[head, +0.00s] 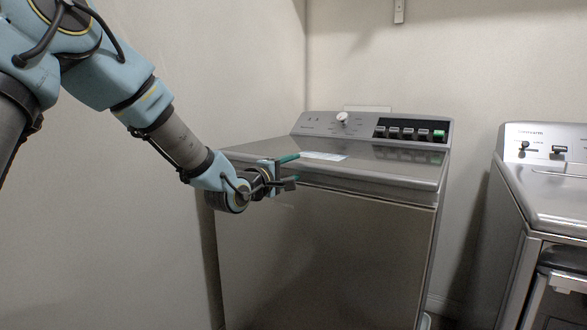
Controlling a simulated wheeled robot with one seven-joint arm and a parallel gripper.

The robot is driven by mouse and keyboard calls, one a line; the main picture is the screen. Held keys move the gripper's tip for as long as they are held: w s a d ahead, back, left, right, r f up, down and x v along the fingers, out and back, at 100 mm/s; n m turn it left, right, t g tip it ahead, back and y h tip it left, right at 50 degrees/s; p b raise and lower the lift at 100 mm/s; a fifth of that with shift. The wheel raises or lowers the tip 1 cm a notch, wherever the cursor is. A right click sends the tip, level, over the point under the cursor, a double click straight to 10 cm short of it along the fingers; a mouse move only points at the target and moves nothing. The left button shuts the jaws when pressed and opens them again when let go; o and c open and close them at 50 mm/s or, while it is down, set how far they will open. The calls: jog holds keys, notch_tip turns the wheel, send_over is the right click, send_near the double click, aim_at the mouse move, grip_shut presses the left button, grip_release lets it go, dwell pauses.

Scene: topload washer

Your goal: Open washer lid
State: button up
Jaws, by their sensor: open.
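The washer (325,255) is a grey metal top-loader in the middle of the head view. Its lid (385,168) lies flat and shut on top, with a pale label on it. My gripper (294,170) is at the washer's front top edge, left of the middle. Its two fingers are apart, one above the other, with the upper green-tipped finger near the lid's top surface. Nothing shows between the fingers. I cannot tell whether either finger touches the lid edge. My wrist hides part of the washer's left front corner.
A control panel (372,128) with a knob and buttons stands at the washer's back. A second grey machine (550,200) stands at the right, with a gap between the two. A plain wall (150,230) is on the left. The space above the lid looks clear.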

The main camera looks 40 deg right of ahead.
jog(key=shift+w+d, duration=0.1)
jog(key=shift+d, duration=0.3)
jog(key=shift+c, duration=0.3)
grip_shut()
dwell(0.9)
